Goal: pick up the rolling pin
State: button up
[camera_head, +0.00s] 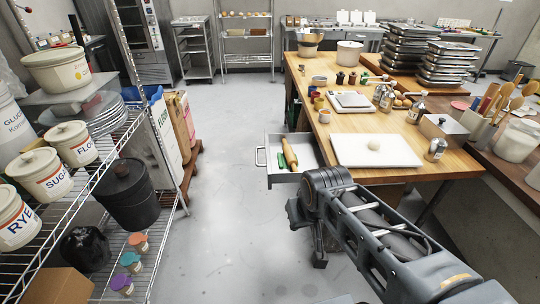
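The rolling pin (289,153) has a light wooden body and a green handle end. It lies in an open white drawer (308,153) that sticks out from the left side of the wooden worktable (440,160). My arm reaches in from the lower right, and its end is in front of and below the drawer. My gripper (319,263) hangs low over the floor, apart from the rolling pin. Its fingers are small and dark, and I cannot tell whether they are open or shut.
Wire shelving (165,150) with labelled tubs stands at the left. The grey floor (225,190) between shelving and worktable is clear. Stacked trays (448,62) stand at the back right.

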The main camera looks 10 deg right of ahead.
aim_at(290, 158)
jog(key=u, duration=0.35)
jog(key=i, duration=1.4)
jog(key=z, duration=0.85)
